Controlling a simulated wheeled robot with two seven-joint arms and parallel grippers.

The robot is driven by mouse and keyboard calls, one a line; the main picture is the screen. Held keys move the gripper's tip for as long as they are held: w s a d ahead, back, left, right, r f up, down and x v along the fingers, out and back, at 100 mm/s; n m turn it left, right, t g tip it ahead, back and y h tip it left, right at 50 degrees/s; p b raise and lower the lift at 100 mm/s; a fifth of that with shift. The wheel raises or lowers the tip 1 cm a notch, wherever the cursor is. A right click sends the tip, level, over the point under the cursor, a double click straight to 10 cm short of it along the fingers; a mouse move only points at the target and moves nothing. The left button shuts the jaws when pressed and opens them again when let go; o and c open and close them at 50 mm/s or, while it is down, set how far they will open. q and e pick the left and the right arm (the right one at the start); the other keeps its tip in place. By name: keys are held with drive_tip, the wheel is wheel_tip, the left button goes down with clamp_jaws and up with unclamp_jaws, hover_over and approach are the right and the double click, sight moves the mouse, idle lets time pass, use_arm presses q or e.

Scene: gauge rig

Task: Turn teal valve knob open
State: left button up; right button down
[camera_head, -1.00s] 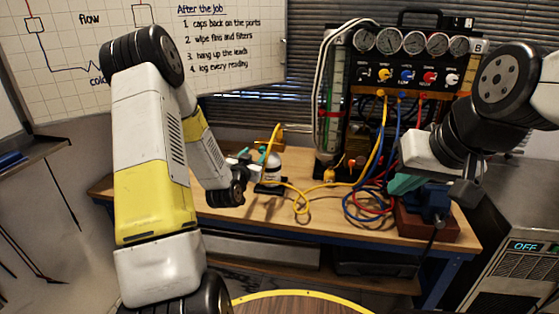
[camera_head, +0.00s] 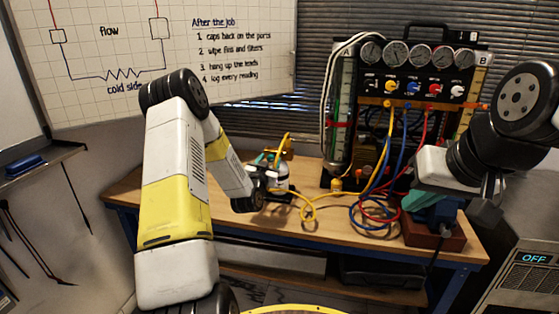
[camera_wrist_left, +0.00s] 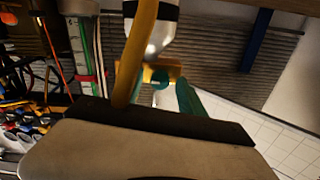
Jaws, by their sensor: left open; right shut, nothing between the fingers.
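The teal valve knob (camera_wrist_left: 160,85) shows small in the left wrist view on a brass valve body (camera_wrist_left: 146,73). The valve sits at the end of a small white cylinder (camera_wrist_left: 160,35) with a black band, which also shows on the bench in the head view (camera_head: 279,179). My left gripper (camera_wrist_left: 155,95) is open, its teal fingers on either side of the valve and knob. The yellow hose hides part of one finger, and contact with the knob cannot be told. My right gripper (camera_head: 416,202) is shut and empty near the blue vise (camera_head: 435,212).
A gauge panel (camera_head: 417,75) with hoses stands at the bench's back. The yellow hose (camera_head: 306,212) loops beside the cylinder, and red and blue hoses (camera_head: 370,212) lie further right. The wooden bench top (camera_head: 330,232) is clear along its front.

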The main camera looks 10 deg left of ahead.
use_arm(q)
clamp_jaws()
drive_tip(key=shift+n, duration=0.4)
drive_tip(key=n, duration=0.8)
drive_tip(key=shift+a, duration=0.1)
drive_tip(key=n, duration=0.5)
drive_tip(key=shift+n, duration=2)
drive_tip(key=shift+f, duration=0.1)
